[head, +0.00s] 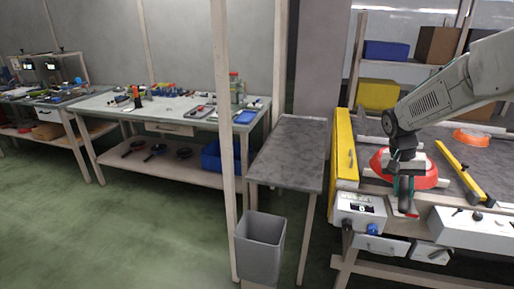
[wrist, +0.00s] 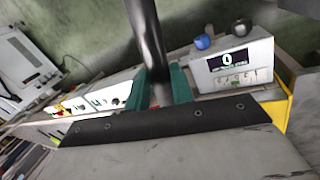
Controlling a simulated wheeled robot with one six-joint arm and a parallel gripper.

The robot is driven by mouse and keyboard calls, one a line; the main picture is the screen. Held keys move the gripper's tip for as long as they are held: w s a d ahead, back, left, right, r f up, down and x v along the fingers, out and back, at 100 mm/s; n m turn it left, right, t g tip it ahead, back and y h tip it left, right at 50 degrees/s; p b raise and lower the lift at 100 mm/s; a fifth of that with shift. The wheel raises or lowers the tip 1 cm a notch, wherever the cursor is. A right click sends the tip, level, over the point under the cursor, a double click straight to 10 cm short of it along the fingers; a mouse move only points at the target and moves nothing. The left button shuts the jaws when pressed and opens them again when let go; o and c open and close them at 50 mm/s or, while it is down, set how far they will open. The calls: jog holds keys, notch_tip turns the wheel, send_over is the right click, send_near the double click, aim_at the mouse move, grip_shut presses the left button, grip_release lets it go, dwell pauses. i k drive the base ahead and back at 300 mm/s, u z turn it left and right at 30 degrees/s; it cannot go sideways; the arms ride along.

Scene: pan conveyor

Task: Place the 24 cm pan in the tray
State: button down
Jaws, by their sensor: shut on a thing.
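A red pan (head: 426,181) is at the left end of the conveyor in the head view, partly hidden behind my gripper (head: 405,168). Its size marking cannot be read. In the wrist view my gripper (wrist: 162,90) has its green fingers closed on a dark handle (wrist: 147,40), which runs up out of the picture. The pan's bowl is not clear in the wrist view. I cannot tell whether the pan touches the belt or is held above it. No tray can be identified for certain.
A grey-topped table (head: 290,150) stands clear left of the conveyor's yellow side (head: 344,150). A grey bin (head: 260,243) stands on the floor. A control box (head: 358,211) is at the conveyor's front. Dark pans (head: 155,151) and a blue crate (head: 215,158) sit under the workbench.

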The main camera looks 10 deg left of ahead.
aim_at(285, 158)
jog(key=u, duration=0.65)
jog(key=i, duration=1.65)
